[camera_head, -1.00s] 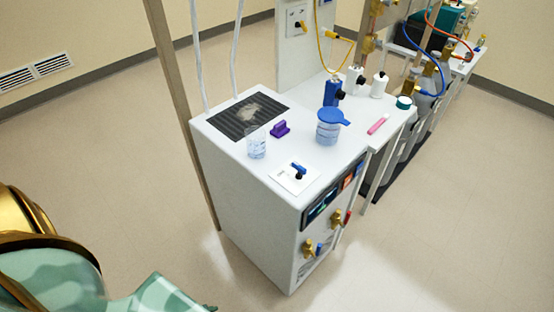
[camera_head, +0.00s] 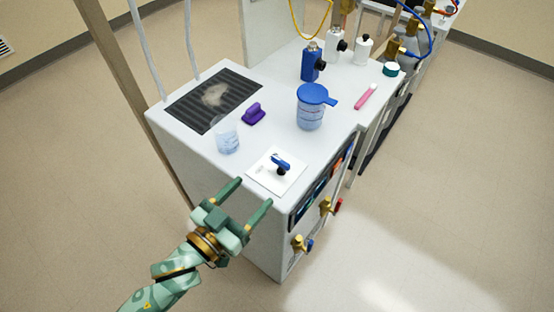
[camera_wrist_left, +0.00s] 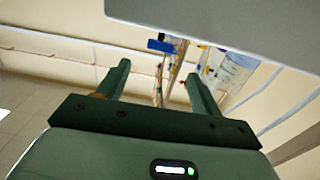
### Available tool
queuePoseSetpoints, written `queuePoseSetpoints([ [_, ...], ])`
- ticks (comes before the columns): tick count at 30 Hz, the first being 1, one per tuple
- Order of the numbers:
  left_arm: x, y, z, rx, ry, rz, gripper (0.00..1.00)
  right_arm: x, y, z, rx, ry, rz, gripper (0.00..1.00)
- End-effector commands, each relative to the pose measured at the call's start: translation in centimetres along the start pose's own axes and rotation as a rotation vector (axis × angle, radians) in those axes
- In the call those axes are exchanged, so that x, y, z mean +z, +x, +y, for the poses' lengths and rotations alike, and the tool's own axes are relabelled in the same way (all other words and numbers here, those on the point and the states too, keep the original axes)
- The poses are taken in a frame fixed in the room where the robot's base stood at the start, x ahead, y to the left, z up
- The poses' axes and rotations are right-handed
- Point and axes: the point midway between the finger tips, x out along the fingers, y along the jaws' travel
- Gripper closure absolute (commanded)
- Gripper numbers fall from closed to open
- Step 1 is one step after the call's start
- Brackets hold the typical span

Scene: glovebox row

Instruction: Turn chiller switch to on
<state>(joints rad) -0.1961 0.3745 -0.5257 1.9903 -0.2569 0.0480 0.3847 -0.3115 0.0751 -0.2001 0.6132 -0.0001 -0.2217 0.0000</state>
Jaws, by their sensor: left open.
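The chiller (camera_head: 165,150) is a white cabinet with a dark vent grille on top. Its switch (camera_head: 281,161) has a blue lever on a black hub, on a white plate (camera_head: 262,178) at the top's front corner. My left gripper (camera_head: 251,196) is open and empty, just in front of the top's near edge, its fingers pointing towards the plate but apart from the switch. The left wrist view shows the two spread fingers (camera_wrist_left: 158,85) with nothing between them. My right gripper is not in view.
A beaker (camera_head: 226,138), a purple object (camera_head: 254,113) and a blue-lidded jar (camera_head: 311,112) stand on the top near the switch. A blue bottle (camera_head: 312,62) and a pink stick (camera_head: 366,97) are farther back. Brass valves (camera_head: 301,243) stick out of the front. Floor in front is clear.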

Motion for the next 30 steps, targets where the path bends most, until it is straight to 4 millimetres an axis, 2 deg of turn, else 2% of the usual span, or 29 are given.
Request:
queuePoseSetpoints([
  [1, 0.1, 1.5, -0.1, -0.001, 0.001, 0.004, 0.35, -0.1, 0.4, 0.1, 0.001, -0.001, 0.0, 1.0],
  [6, 0.2, 5.9, 0.0, 0.0, 0.001, 0.003, 0.35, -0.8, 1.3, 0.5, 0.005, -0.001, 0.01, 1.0],
  [12, 0.3, 9.6, -0.1, -0.001, 0.0, -0.001, 0.35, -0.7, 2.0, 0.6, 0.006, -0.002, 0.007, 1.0],
  [18, 0.2, 11.2, 0.0, -0.001, 0.001, -0.002, 0.35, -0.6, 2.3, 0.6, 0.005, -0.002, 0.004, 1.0],
  [26, 0.1, 11.3, 0.0, -0.001, 0.0, -0.002, 0.35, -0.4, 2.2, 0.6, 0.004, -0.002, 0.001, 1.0],
  [27, 0.1, 11.3, 0.0, -0.001, 0.0, -0.002, 0.4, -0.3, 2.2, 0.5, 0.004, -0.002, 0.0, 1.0],
  [30, 0.1, 11.3, 0.0, -0.001, 0.001, -0.002, 0.68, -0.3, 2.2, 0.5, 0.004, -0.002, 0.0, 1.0],
])
